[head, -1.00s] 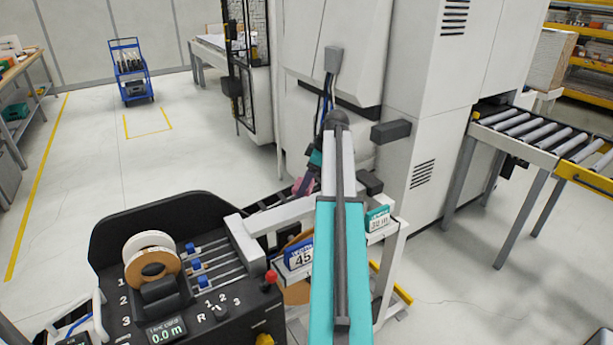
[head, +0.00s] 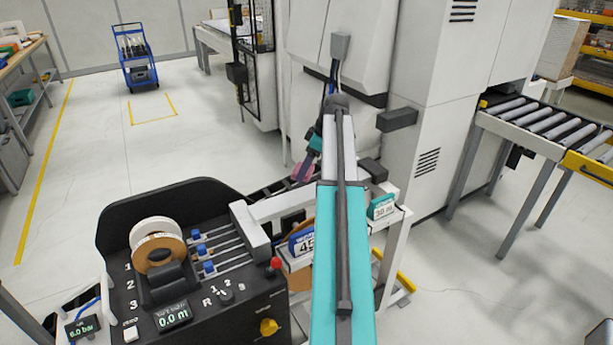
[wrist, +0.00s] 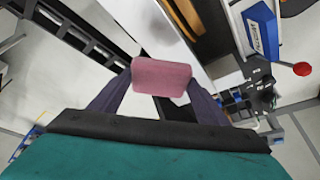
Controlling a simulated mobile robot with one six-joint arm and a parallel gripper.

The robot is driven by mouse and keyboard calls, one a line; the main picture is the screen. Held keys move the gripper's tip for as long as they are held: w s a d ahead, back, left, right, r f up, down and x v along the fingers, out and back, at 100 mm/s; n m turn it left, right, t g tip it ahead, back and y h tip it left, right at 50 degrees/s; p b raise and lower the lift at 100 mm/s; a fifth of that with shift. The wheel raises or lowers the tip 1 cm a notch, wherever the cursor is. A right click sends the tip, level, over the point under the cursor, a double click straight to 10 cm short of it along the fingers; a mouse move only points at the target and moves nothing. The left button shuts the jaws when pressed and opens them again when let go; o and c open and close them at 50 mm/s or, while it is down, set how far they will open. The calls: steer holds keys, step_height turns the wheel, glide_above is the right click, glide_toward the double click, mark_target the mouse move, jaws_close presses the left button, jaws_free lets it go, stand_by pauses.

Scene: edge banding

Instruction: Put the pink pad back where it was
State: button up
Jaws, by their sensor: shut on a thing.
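The pink pad (wrist: 161,77) is between the two fingers of my gripper (wrist: 160,88) in the wrist view. The gripper is shut on it and holds it in front of the camera. In the head view the pink pad (head: 303,167) shows as a small pink patch left of my arm, above the dark rail by the machine. My gripper (head: 306,163) is partly hidden there by its small size. I cannot tell whether the pad touches anything below it.
The black control console (head: 190,270) with tape rolls (head: 158,250) stands at front left. A blue label box (head: 301,243) and a teal label box (head: 382,206) sit on the white frame near my arm. A red knob (wrist: 302,69) stands at right in the wrist view.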

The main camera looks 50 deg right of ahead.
steer(key=w+a+r+m+b, duration=0.1)
steer(key=w+a, duration=0.3)
steer(key=a, duration=0.9)
steer(key=w+a+m+h, duration=0.15)
steer(key=w+a, duration=0.25)
steer(key=a, duration=0.8)
steer(key=w+a+r+m+b, duration=0.1)
steer(key=w+a, duration=0.3)
steer(key=a, duration=0.9)
steer(key=s+a+r+m, duration=0.1)
steer(key=a+m, duration=0.1)
steer(key=a, duration=1.2)
steer(key=shift+a+b, duration=0.3)
steer(key=shift+b, duration=0.05)
steer(key=shift+r+h, duration=0.1)
steer(key=shift+h, duration=0.15)
steer(key=shift+t, duration=0.3)
